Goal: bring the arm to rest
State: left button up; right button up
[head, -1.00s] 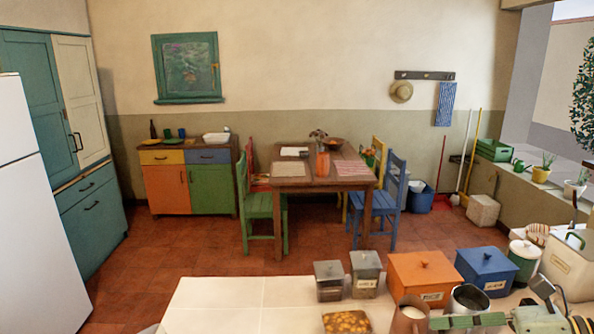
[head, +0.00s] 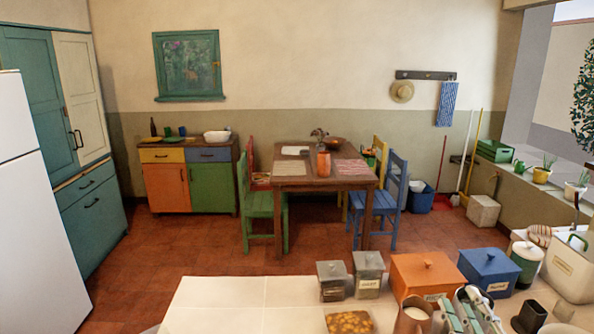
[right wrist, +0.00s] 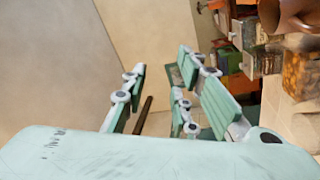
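My right gripper (head: 462,312) is at the bottom right of the head view, over the counter (head: 225,300), in front of the metal jug and beside the copper-coloured jug (head: 413,316). In the right wrist view its pale green fingers (right wrist: 165,98) stand apart with nothing held between them. A thin brown bar shows in the gap behind them; I cannot tell what it is. My left gripper is in neither view.
Close by on the counter stand an orange canister (head: 425,272), a blue canister (head: 489,268), two glass-sided canisters and a food-filled container (head: 350,323). A green-and-white canister (head: 526,262) and a cream bin (head: 570,268) stand right. The counter's left part is bare.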

jog(key=s+a+f+m+g+h, duration=0.15)
jog(key=s+f+m+g, duration=0.45)
jog(key=f, duration=0.6)
jog(key=s+a+f+m+g+h, duration=0.15)
jog(key=s+f+m+g, duration=0.4)
jog(key=f, duration=0.55)
jog(key=s+a+f+g+y, duration=0.2)
jog(key=s+a+f+g, duration=0.15)
jog(key=s, duration=0.25)
jog(key=s+a+f+g+y, duration=0.1)
jog(key=s+a+f+g, duration=0.1)
jog(key=s+a, duration=0.35)
notch_tip(320, 180, down, 30)
jog(key=s+d+b, duration=0.2)
jog(key=b, duration=0.3)
pick_arm(q)
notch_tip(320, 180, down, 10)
jog(key=b, duration=0.5)
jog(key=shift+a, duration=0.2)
pick_arm(e)
jog(key=s+d+f+g, duration=0.1)
jog(key=s+f, duration=0.7)
jog(key=f, duration=0.3)
jog(key=s+d+f+g, duration=0.1)
jog(key=s+f, duration=0.8)
jog(key=f, duration=0.2)
jog(key=shift+s+d+n, duration=0.2)
jog(key=shift+d+n, duration=0.15)
jog(key=shift+d, duration=0.05)
jog(key=shift+f, duration=0.1)
